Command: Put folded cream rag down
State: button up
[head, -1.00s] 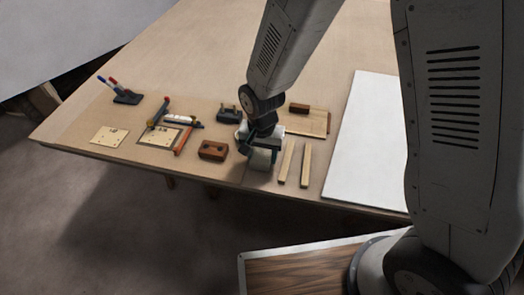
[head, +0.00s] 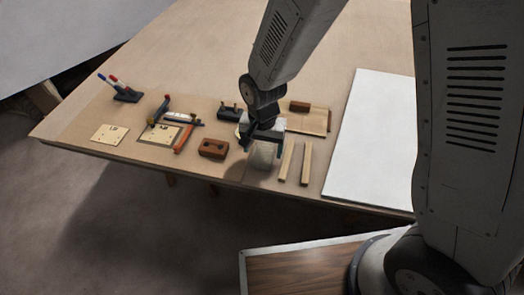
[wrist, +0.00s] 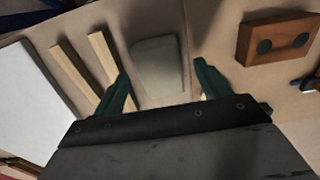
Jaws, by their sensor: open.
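The folded cream rag (head: 264,155) lies on the table near its front edge, just below my gripper. In the wrist view the rag (wrist: 159,66) is a pale rounded rectangle lying flat between and beyond the fingertips. My gripper (head: 263,140) is open above the rag. Its two green fingers stand wide apart in the wrist view (wrist: 162,80), with a gap on each side of the rag. In the head view my wrist and fingers hide part of the rag.
Two wooden strips (head: 285,161) lie just right of the rag. A brown block with dark round spots (head: 213,148) is to the left. A white panel (head: 370,145) lies further right. Tools and small plates (head: 110,134) sit at the left. The table's front edge is close.

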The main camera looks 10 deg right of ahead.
aim_at(263, 153)
notch_tip(263, 153, up, 10)
jog(key=s+d+r+n, duration=0.2)
jog(key=s+d+r, duration=0.4)
jog(key=d+r, duration=0.65)
jog(key=s+d+r+n, duration=0.1)
jog(key=s+d+r, duration=0.1)
jog(key=s+d, duration=0.2)
jog(key=s+d+r+n+t, duration=0.1)
jog(key=s+d+r, duration=0.2)
jog(key=s, duration=0.6)
jog(key=shift+d, duration=0.65)
jog(key=shift+o, duration=0.6)
jog(key=shift+s, duration=0.1)
jog(key=shift+a, duration=0.1)
